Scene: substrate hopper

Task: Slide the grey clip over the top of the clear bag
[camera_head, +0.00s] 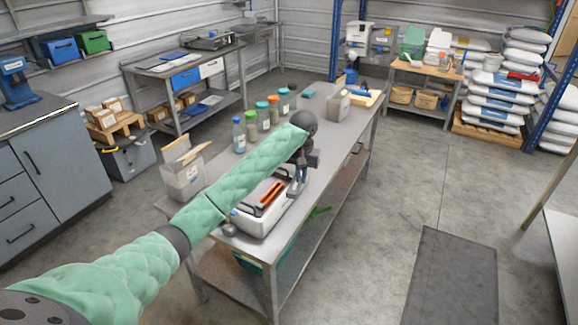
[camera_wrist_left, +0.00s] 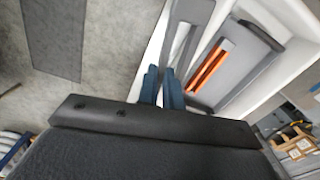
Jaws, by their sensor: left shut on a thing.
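My left gripper (camera_head: 297,188) is over the right end of a white tray-like unit (camera_head: 250,222) on the steel table. In the left wrist view its blue fingers (camera_wrist_left: 163,78) are close together, shut on a narrow grey piece (camera_wrist_left: 181,45) that looks like the grey clip. How much of it sits between the fingers is hidden. An orange strip (camera_head: 269,195) lies in the white unit, left of the gripper, and shows in the wrist view (camera_wrist_left: 208,66). I cannot make out the clear bag for certain. My right gripper is not in view.
A clear bin (camera_head: 184,182) with upright cream sheets stands at the table's left end. Several capped bottles (camera_head: 250,127) line the table's back edge. A beige container (camera_head: 338,105) stands farther along. The table's right front part (camera_head: 335,155) is clear.

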